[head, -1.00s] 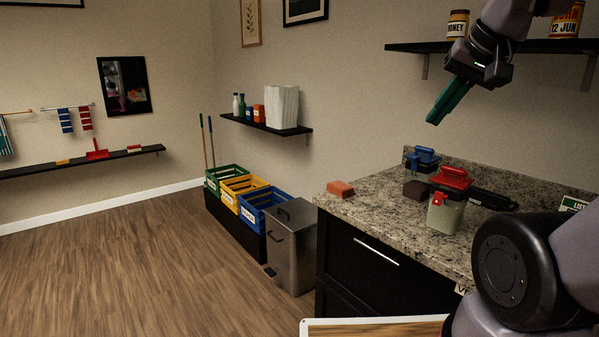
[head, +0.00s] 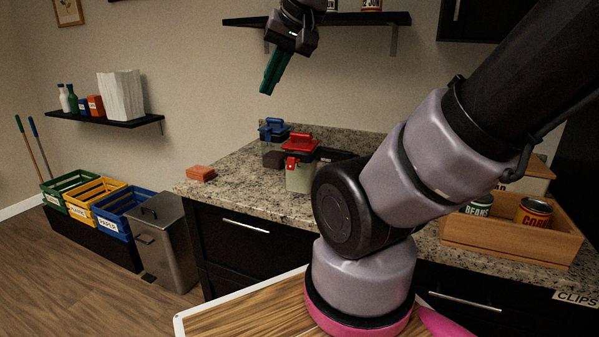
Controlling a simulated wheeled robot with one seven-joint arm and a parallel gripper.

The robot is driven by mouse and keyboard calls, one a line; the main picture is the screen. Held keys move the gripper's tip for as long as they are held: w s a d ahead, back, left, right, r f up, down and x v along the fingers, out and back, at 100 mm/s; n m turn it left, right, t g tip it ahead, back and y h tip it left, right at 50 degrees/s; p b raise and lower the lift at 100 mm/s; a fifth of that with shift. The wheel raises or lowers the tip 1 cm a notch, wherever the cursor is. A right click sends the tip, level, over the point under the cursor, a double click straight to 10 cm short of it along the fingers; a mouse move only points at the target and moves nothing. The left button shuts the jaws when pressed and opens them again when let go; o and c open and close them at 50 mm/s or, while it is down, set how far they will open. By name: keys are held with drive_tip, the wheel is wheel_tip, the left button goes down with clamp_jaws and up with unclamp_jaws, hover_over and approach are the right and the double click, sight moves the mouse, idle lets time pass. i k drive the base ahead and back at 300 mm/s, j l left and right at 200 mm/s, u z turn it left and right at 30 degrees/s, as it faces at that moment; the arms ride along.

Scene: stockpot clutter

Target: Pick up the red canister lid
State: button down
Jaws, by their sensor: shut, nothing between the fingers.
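The red canister lid (head: 299,143) has a raised handle and a red clasp at its front. It sits on a pale, see-through canister (head: 299,178) on the granite counter. My gripper (head: 267,92) has green fingers, is shut and empty, and hangs in the air above and a little left of the lid, well apart from it. Part of the canister's right side is close to my arm's elbow in the picture.
An orange-red block (head: 201,173) lies at the counter's left. A wooden crate (head: 505,240) with cans stands at right. A wall shelf (head: 350,18) is above.

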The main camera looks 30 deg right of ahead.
sight(301, 141)
drive_tip(key=i+j+z, duration=0.5)
drive_tip(key=j, duration=0.15)
drive_tip(key=z, duration=1.15)
